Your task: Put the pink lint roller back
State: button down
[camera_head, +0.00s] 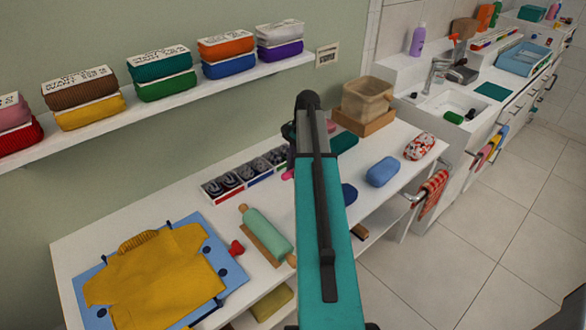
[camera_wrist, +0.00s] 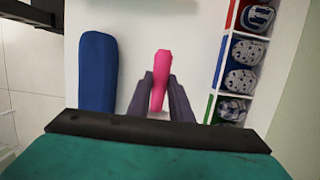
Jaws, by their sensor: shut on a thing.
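The pink lint roller (camera_wrist: 163,62) is between the two dark fingers of my gripper (camera_wrist: 161,84) in the wrist view. My gripper is shut on it, and its far end sticks out past the fingertips over the white table top. In the head view only a small pink bit of the roller (camera_head: 287,174) shows at the left edge of my arm. My arm hides the rest of the roller and my fingers there. Whether the roller touches the table I cannot tell.
A divided box of rolled socks (camera_wrist: 241,62) stands on the right in the wrist view. A dark blue object (camera_wrist: 97,72) lies to the left. In the head view, a green roller-shaped object (camera_head: 267,232) and a yellow shirt on a blue board (camera_head: 219,247) lie on the left.

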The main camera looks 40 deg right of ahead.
jog(key=shift+d+f+b+x, duration=0.1)
jog(key=shift+d+b+x, duration=0.2)
jog(key=shift+b+x, duration=0.95)
jog(key=shift+d+f+b+x, duration=0.1)
jog(key=shift+d+b+x, duration=0.25)
jog(key=shift+b+x, duration=0.9)
jog(key=shift+d+b+x, duration=0.3)
jog(key=shift+b+x, duration=0.35)
jog(key=shift+x, duration=1.15)
jog(key=shift+f, duration=0.2)
jog(key=c, duration=1.9)
grip_release()
jog(key=shift+c, duration=0.2)
jog(key=o, duration=0.4)
jog(key=shift+s, duration=0.1)
jog(key=shift+o, duration=0.5)
jog(key=shift+r, duration=0.1)
jog(key=shift+a+r+p+v, duration=0.1)
jog(key=shift+a+p+v, duration=0.2)
jog(key=shift+p+v, duration=0.95)
jog(key=shift+a+r+p+v, duration=0.1)
jog(key=shift+a+p+v, duration=0.25)
jog(key=shift+p+v, duration=0.85)
jog(key=shift+a+p+v, duration=0.3)
jog(key=shift+p+v, duration=0.35)
jog(key=shift+v, duration=1.2)
jog(key=shift+f, duration=0.1)
